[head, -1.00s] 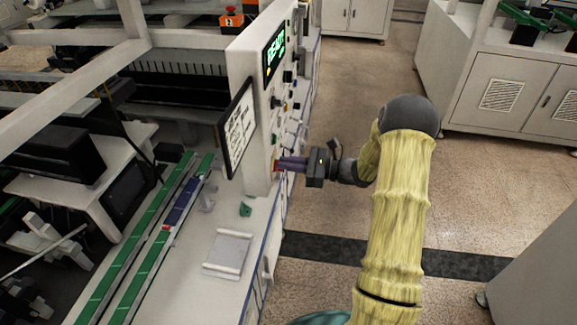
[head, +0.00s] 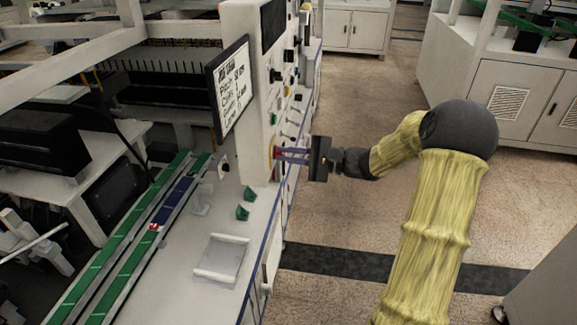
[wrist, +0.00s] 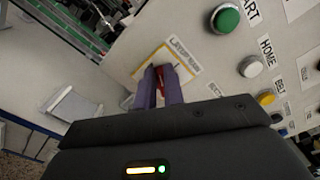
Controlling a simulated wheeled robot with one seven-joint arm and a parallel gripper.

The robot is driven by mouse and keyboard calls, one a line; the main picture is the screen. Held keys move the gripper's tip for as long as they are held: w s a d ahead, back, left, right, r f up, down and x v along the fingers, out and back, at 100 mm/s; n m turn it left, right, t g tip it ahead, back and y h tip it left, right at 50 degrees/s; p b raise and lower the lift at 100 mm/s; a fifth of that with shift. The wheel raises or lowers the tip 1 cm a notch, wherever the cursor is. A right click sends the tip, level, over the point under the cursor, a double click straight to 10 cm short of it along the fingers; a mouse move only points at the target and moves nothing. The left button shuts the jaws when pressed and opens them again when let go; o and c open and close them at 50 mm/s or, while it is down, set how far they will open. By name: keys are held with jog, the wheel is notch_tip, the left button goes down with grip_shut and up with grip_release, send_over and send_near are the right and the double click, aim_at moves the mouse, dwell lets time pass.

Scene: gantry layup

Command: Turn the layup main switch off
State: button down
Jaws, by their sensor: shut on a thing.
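The layup main switch is a red handle (wrist: 164,76) on a yellow-edged plate (wrist: 144,70), low on the pale control panel (head: 257,125). My gripper (wrist: 161,84) is shut on the red handle, one purple finger on each side of it. In the head view, my gripper (head: 281,155) reaches the panel face from the right, and its fingers cover most of the switch. The handle's exact angle is hard to read. The status display (head: 273,27) at the panel's top is dark.
A green START button (wrist: 226,18), a white HOME button (wrist: 250,66) and a yellow button (wrist: 266,99) sit beside the switch. The aisle floor (head: 345,215) at right is clear.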

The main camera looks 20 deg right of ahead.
jog(key=n+b, duration=0.3)
jog(key=b, duration=0.1)
jog(key=f+n+b, duration=0.1)
jog(key=n+b, duration=0.2)
jog(key=b, duration=0.1)
jog(key=shift+s+f+b, duration=0.1)
jog(key=shift+b, duration=0.2)
jog(key=c, duration=1.5)
grip_release()
jog(key=v, duration=1.7)
jog(key=shift+d+p, duration=0.2)
jog(key=shift+p, duration=0.1)
